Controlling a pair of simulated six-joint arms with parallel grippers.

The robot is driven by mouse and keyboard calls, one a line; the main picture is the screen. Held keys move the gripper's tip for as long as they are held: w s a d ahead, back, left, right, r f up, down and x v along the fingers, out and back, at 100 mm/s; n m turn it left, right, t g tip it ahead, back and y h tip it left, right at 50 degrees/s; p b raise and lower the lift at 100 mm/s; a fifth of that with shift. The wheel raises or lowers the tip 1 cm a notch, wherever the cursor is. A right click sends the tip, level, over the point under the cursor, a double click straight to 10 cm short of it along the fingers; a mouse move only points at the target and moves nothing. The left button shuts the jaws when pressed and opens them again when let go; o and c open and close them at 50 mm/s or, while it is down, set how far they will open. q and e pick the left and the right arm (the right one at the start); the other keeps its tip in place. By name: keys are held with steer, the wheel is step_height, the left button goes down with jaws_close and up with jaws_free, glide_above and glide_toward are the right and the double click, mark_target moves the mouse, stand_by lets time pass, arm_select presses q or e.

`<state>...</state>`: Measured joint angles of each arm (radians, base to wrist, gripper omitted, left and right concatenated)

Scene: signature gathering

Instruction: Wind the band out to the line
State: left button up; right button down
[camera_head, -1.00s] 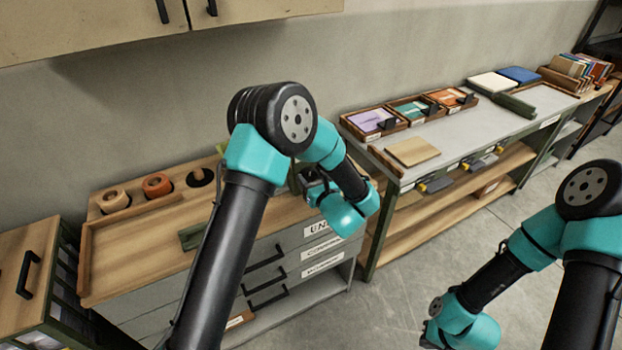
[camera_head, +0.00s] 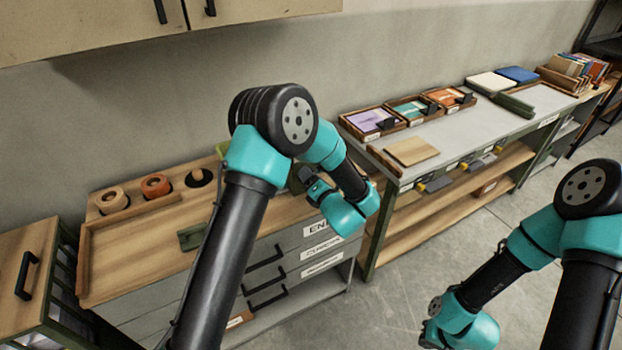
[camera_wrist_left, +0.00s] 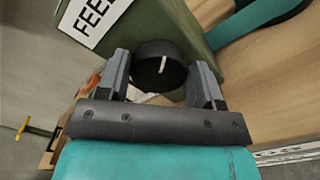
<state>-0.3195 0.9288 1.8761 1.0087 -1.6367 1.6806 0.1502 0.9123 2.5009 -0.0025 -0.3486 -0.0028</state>
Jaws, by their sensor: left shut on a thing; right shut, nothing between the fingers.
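In the left wrist view, a round black knob (camera_wrist_left: 160,66) with a white mark stands on the face of a green housing (camera_wrist_left: 206,15). A white label reading "FEE", cut off by the edge, is beside it. My left gripper (camera_wrist_left: 162,84) is shut on the knob, with one finger on each side. In the head view, my left gripper (camera_head: 308,180) is over the right end of the wooden-topped bench; my arm hides most of the housing. I cannot make out the band or the line. My right gripper is below the frame, out of view.
A small green block (camera_head: 192,236) lies on the wooden bench top (camera_head: 130,255). Several rolls, one orange (camera_head: 156,185), sit in a rack behind it. A shelf bench with sorted trays (camera_head: 373,121) stands to the right. Floor between the benches and my right arm is clear.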

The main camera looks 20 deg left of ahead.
arm_select(q)
steer(key=m, duration=0.5)
steer(key=shift+f+m, duration=0.2)
steer(key=shift+m, duration=0.1)
steer(key=m, duration=0.5)
steer(key=shift+f+m, duration=0.15)
steer(key=shift+m, duration=0.15)
steer(key=m, duration=0.5)
steer(key=shift+f, duration=0.1)
steer(key=shift+s+a+m, duration=0.1)
steer(key=shift+s+m, duration=0.05)
steer(key=shift+m, duration=2.25)
steer(key=o, duration=0.9)
steer(key=shift+c, duration=0.2)
